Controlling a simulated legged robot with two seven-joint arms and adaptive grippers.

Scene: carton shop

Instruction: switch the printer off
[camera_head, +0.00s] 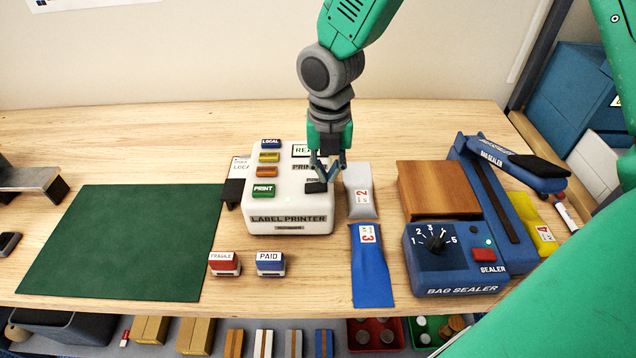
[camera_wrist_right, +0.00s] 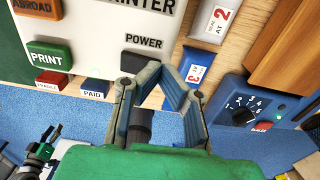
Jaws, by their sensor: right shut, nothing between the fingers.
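The white label printer (camera_head: 262,213) stands on the table near the middle in the head view. Its screen (camera_head: 301,150) begins with "REA"; the rest is hidden behind my wrist. My right gripper (camera_head: 326,178) is shut and empty, pointing down over the printer's front right part. A black power switch (camera_head: 315,188) lies right at the fingertips, and I cannot tell whether they touch it. In the right wrist view, the "POWER" label (camera_wrist_right: 144,43) is just beyond the closed fingertips (camera_wrist_right: 162,68). The switch's position is unclear.
Coloured buttons, including a green PRINT button (camera_head: 263,190), line the printer's left side. A grey packet (camera_head: 359,205) and a blue packet (camera_head: 371,280) lie close to its right. The blue bag sealer (camera_head: 455,270) stands farther right. Two stamps (camera_head: 270,264) sit in front. The green mat (camera_head: 125,240) is bare.

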